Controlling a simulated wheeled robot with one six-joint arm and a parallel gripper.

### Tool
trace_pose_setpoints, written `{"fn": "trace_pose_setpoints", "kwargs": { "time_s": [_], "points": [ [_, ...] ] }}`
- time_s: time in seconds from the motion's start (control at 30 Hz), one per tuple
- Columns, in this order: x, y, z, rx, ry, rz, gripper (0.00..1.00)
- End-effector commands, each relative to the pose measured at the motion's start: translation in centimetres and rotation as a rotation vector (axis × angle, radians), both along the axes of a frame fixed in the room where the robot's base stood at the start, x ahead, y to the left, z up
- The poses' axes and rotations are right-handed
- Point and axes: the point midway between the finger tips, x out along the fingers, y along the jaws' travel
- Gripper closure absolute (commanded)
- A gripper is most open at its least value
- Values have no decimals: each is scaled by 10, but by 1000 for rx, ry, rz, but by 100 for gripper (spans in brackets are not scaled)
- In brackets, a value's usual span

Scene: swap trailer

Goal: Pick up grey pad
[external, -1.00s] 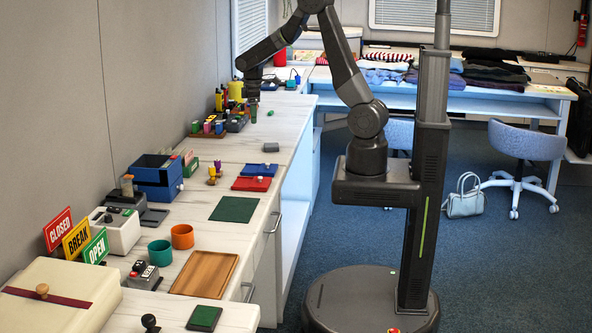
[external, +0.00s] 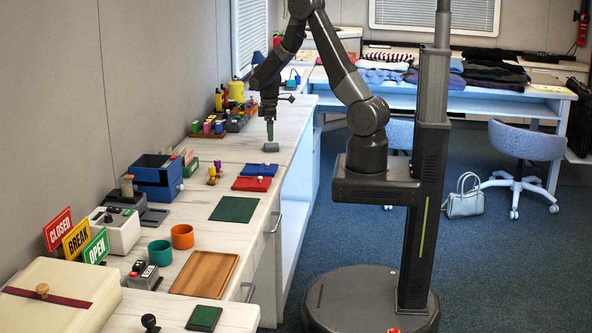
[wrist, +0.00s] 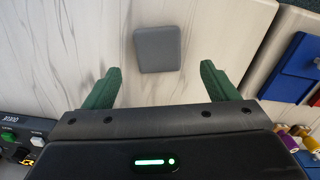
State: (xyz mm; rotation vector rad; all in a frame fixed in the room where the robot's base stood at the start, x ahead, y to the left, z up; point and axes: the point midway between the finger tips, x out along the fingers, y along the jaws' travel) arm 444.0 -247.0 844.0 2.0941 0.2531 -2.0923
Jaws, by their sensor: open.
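The grey pad (external: 271,147) is a small rounded block lying flat on the light wooden counter. In the wrist view the grey pad (wrist: 158,49) lies just beyond the fingertips, roughly centred between their lines. My gripper (external: 269,128) points down right above the pad in the external view. In the wrist view my gripper (wrist: 160,72) has its two green fingers spread wide apart, with nothing between them. The fingers do not touch the pad.
A blue tray (external: 259,170) and a red tray (external: 251,184) lie nearer along the counter. A rack of coloured spools (external: 207,130) stands left of the pad, with a yellow container (external: 236,91) behind. The counter right around the pad is clear.

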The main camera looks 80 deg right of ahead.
Motion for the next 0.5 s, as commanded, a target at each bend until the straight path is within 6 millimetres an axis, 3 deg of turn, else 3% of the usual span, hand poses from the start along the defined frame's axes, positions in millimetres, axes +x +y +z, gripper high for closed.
{"fn": "trace_pose_setpoints", "kwargs": {
  "time_s": [0.3,0.5],
  "points": [
    [-1,-2,-39,2,5,0,20],
    [0,-2,-49,1,1,0,20]
  ]
}}
